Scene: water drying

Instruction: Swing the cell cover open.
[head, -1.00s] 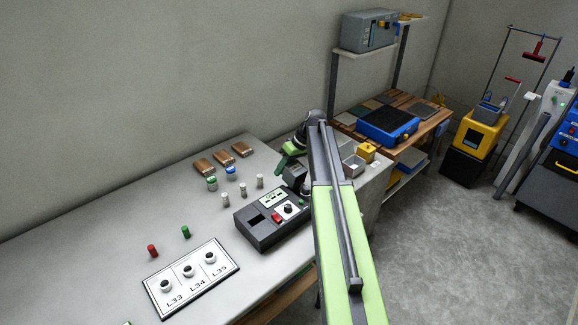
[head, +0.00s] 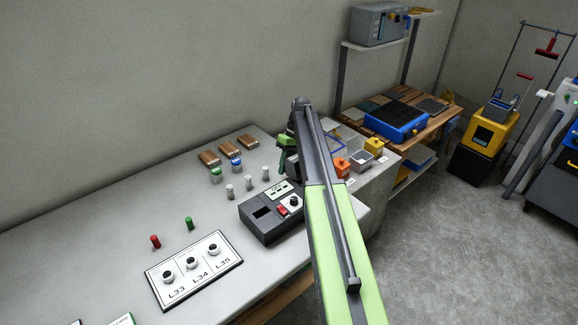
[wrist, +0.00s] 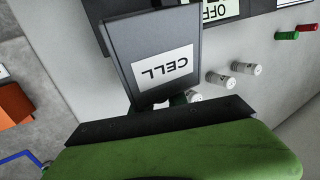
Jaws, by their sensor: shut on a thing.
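The cell cover (wrist: 158,50) is a dark grey plate with a white label reading CELL, upside down in the wrist view. It stands out over the bench at a tilt, its lower edge at my gripper (wrist: 165,105). My gripper is shut on the cover; the fingertips are mostly hidden behind the dark bar and green body of my own wrist. In the head view, my gripper (head: 290,165) is at the far right end of the dark instrument (head: 268,222), and the cover is hard to make out there beside my arm. A label reading OFF (wrist: 212,10) shows beside the cover.
Several white-grey vials (head: 248,182) stand close behind the instrument. A red cylinder (head: 155,242) and a green one (head: 189,223) stand left on the bench, behind the L33–L35 panel (head: 194,270). An orange block (head: 342,167) stands right of my arm.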

